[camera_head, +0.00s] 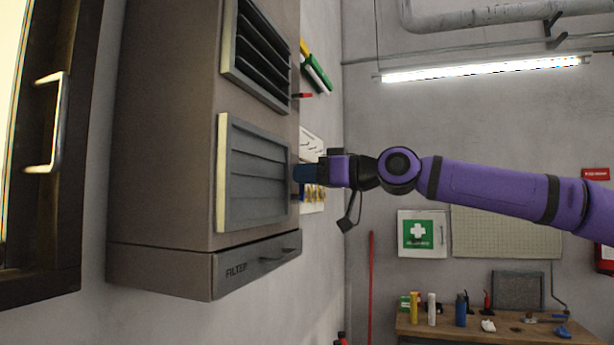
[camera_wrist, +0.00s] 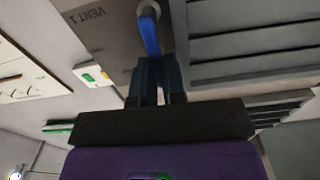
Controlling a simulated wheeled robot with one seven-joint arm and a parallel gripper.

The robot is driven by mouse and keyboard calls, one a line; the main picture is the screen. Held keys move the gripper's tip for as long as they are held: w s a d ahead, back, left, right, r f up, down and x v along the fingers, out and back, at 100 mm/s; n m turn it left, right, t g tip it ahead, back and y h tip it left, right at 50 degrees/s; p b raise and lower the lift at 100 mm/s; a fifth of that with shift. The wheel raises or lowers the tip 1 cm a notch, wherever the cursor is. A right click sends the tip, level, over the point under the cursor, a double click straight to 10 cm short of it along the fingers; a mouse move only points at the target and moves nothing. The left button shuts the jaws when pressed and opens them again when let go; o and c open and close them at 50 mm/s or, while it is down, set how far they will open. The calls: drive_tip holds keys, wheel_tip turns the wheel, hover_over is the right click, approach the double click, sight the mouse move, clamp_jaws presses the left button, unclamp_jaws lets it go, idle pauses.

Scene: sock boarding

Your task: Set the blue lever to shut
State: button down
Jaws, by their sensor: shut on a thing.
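The blue lever (camera_wrist: 149,34) runs from a round light pivot on the cabinet face, beside the label "VENT 1", in the wrist view. My gripper (camera_wrist: 158,68) is shut on the lever's outer part, its two dark fingers on either side of it. In the head view my gripper (camera_head: 306,173) is at the right edge of the cabinet, beside the lower louvre (camera_head: 257,175); the lever itself is hidden there. The lower louvre's slats lie nearly flat, with little gap between them.
The grey-brown cabinet (camera_head: 165,130) hangs on the left wall, with an upper louvre (camera_head: 256,52) showing dark gaps and a filter drawer (camera_head: 256,267) below. A workbench (camera_head: 480,328) with bottles stands at the back right. The space under my arm is clear.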

drive_tip(key=shift+s+f+n, duration=0.1)
drive_tip(key=shift+f+n, duration=0.05)
drive_tip(key=shift+n, duration=0.15)
drive_tip(key=c, duration=1.2)
unclamp_jaws()
drive_tip(key=v, duration=1)
drive_tip(key=shift+d, duration=0.35)
drive_tip(key=shift+s+d, duration=0.1)
drive_tip(key=shift+s, duration=0.05)
